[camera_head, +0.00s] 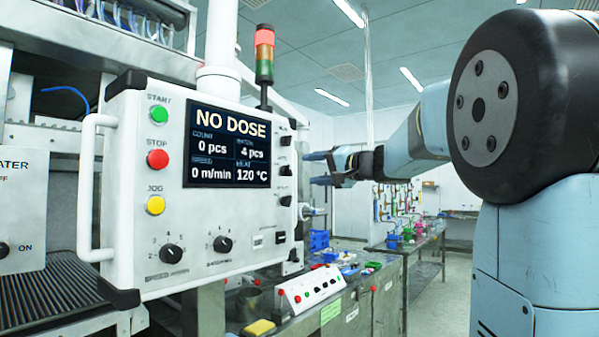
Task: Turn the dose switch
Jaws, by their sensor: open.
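A white control panel (120,220) fills the left half of the view. Its screen (228,145) reads NO DOSE, 0 pcs, 4 pcs, 0 m/min and 120 °C. A column of small black switches (285,171) runs down the panel's right side. Their labels are too small to read, so I cannot tell which is the dose switch. My gripper (311,168) is just right of this column in the picture, with its fingers pointing left toward the panel. The fingers are apart with nothing between them. I see no contact with any switch.
Green, red and yellow buttons (157,159) and two dials (222,244) are on the panel. A white handle (85,190) is at its left. A signal tower (265,55) glows red above. A bench with a smaller button box (311,290) stands below. Floor shows at right.

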